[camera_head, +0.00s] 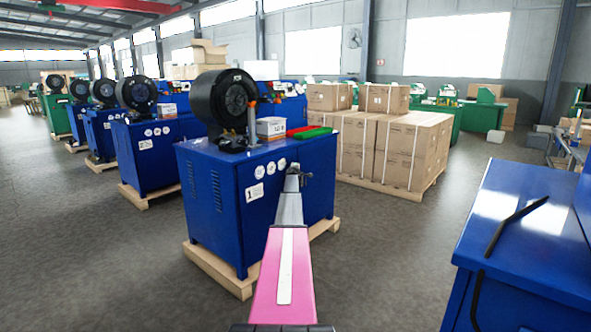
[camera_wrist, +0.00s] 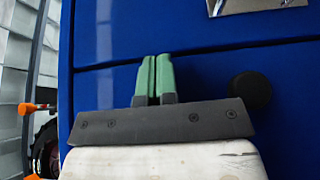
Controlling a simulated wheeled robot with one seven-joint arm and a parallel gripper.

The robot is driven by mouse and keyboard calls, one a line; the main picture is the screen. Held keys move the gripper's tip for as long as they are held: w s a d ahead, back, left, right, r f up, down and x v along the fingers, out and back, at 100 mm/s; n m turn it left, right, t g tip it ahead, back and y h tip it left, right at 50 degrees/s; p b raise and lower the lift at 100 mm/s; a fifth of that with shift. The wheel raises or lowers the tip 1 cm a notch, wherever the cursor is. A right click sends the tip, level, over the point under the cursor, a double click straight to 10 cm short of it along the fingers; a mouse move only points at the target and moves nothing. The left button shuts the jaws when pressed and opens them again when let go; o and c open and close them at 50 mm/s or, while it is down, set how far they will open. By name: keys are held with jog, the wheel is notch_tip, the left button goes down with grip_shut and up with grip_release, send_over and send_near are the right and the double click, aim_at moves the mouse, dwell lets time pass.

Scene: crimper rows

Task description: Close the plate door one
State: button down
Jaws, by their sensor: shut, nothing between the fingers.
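The blue machine cabinet (camera_head: 222,200) marked "1" stands in front of me on a wooden pallet. My arm reaches to its right-hand face, which my arm partly hides. My gripper (camera_wrist: 153,62) is shut and empty, its green fingers together in front of blue panels (camera_wrist: 205,75) split by dark seams. A round black knob (camera_wrist: 250,91) sits on the blue panel to the right of the fingers. I cannot tell whether the fingertips touch the panel, nor how far any door stands open. In the head view, my gripper (camera_head: 297,171) is small and dark.
A black round crimping head (camera_head: 222,96) sits on the cabinet, with red and green items (camera_head: 312,132) beside it. Stacked cartons (camera_head: 400,150) stand behind to the right. A blue cabinet (camera_head: 525,225) is at the near right. Grey floor (camera_head: 385,250) is free between.

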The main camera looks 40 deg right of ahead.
jog(key=shift+w+a+r, duration=0.1)
jog(key=shift+w+r, duration=0.05)
jog(key=shift+w, duration=0.5)
jog(key=shift+w+a+r, duration=0.1)
jog(key=shift+w, duration=0.65)
jog(key=s+d+v, duration=0.1)
jog(key=v, duration=1.1)
jog(key=shift+s+f, duration=0.25)
jog(key=shift+s, duration=0.1)
jog(key=s+a+f+m+g+y, duration=0.1)
jog(key=s+a+f+m+g, duration=0.35)
jog(key=a, duration=1.05)
jog(key=s+a+f+m+y, duration=0.15)
jog(key=s+a, duration=0.55)
jog(key=a, duration=0.7)
jog(key=s+a+f+m+g, duration=0.2)
jog(key=s+a+f+m, duration=0.3)
jog(key=a, duration=1)
jog(key=s+a+f+n+g+y, duration=0.1)
jog(key=s+a+y, duration=0.4)
jog(key=s+a, duration=1)
jog(key=s+a+f+n+g+y, duration=0.1)
jog(key=s+a+f+g+y, duration=0.3)
jog(key=s+a, duration=1.2)
jog(key=a+y, duration=0.2)
jog(key=a, duration=0.4)
jog(key=shift+a+n, duration=0.2)
jog(key=shift+n, duration=0.2)
jog(key=shift+g, duration=0.25)
